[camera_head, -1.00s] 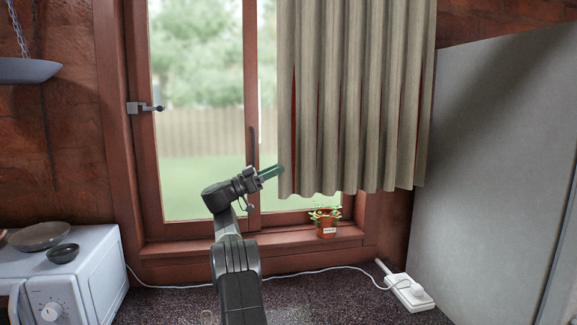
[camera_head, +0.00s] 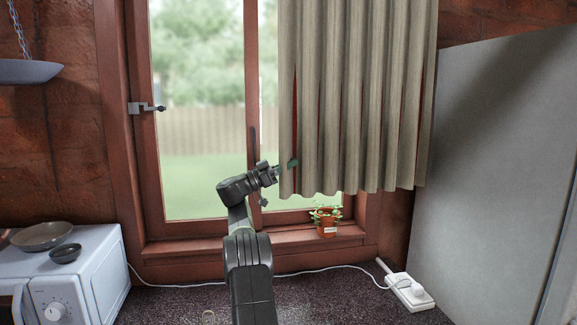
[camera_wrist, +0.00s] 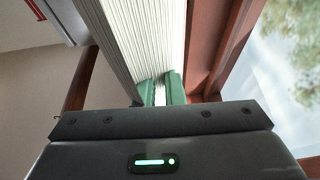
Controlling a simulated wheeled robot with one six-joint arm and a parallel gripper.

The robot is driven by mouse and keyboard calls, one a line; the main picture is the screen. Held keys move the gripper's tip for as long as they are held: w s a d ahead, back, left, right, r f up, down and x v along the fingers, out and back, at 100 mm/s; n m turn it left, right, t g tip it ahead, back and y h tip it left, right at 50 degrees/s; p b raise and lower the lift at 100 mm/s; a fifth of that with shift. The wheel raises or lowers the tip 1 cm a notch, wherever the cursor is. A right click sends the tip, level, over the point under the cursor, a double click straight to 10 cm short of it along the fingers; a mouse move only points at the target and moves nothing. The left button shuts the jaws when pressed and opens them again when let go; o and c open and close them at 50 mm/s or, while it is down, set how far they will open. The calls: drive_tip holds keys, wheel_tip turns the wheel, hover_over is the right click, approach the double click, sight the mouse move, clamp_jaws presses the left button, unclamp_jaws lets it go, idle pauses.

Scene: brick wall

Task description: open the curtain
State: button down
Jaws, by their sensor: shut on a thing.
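The beige pleated curtain (camera_head: 345,95) hangs over the right part of the window, and the left part of the window is uncovered. My gripper (camera_head: 291,164) is at the curtain's left edge, near its lower corner. One green fingertip shows in front of the cloth, and the other is hidden behind it. In the wrist view the curtain (camera_wrist: 144,38) runs down between the two green fingers of my gripper (camera_wrist: 160,92), which are shut on its edge.
A small potted plant (camera_head: 326,220) stands on the windowsill (camera_head: 270,240) below the curtain. A white microwave (camera_head: 85,270) with bowls on top is at left. A power strip (camera_head: 408,290) lies on the counter, and a grey cabinet (camera_head: 490,170) stands at right.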

drive_tip(key=shift+d, duration=0.1)
drive_tip(key=w+d, duration=0.2)
drive_tip(key=d, duration=0.7)
drive_tip(key=shift+d+b, duration=0.25)
drive_tip(key=shift+b, duration=0.15)
drive_tip(key=c, duration=1.5)
unclamp_jaws()
drive_tip(key=b+v, duration=0.4)
drive_tip(key=v, duration=0.9)
drive_tip(key=shift+s+a, duration=0.1)
drive_tip(key=shift+a, duration=0.3)
